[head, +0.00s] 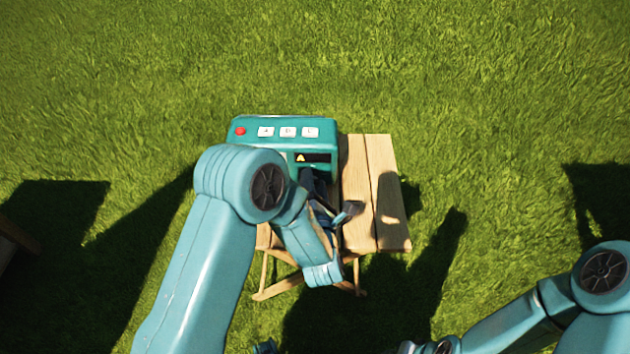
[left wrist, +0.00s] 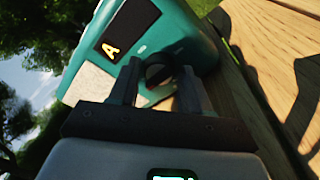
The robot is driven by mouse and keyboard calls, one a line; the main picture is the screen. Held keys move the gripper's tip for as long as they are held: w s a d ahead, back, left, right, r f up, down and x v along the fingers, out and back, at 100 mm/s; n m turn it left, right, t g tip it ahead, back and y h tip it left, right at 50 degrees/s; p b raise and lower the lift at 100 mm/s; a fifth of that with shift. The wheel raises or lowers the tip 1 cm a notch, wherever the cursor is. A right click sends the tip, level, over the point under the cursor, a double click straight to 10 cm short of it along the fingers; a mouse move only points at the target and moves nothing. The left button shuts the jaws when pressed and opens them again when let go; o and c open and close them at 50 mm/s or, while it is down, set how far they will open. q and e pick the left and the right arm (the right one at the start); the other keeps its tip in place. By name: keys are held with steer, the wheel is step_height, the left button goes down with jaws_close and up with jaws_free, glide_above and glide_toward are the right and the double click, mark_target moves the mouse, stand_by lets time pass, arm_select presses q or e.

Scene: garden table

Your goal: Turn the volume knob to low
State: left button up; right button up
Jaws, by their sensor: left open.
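The teal radio (head: 285,125) stands on the small wooden table, with a red button and several white buttons on top. Its dark display shows a yellow mark. In the left wrist view the dark round volume knob (left wrist: 158,74) is on the radio's front face, below the display (left wrist: 127,27). My left gripper (head: 314,184) is at the radio's front; in the left wrist view its fingers (left wrist: 158,82) are open, one on each side of the knob. I cannot tell whether they touch it. In the head view my left arm hides the knob and much of the front.
The wooden slat table (head: 380,200) has bare room to the right of the radio. Grass (head: 480,80) surrounds it, with dark shadows. My right arm enters at the lower right, and its gripper is not clearly visible.

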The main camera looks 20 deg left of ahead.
arm_select(q)
steer(key=shift+c, duration=0.4)
steer(key=c, duration=0.7)
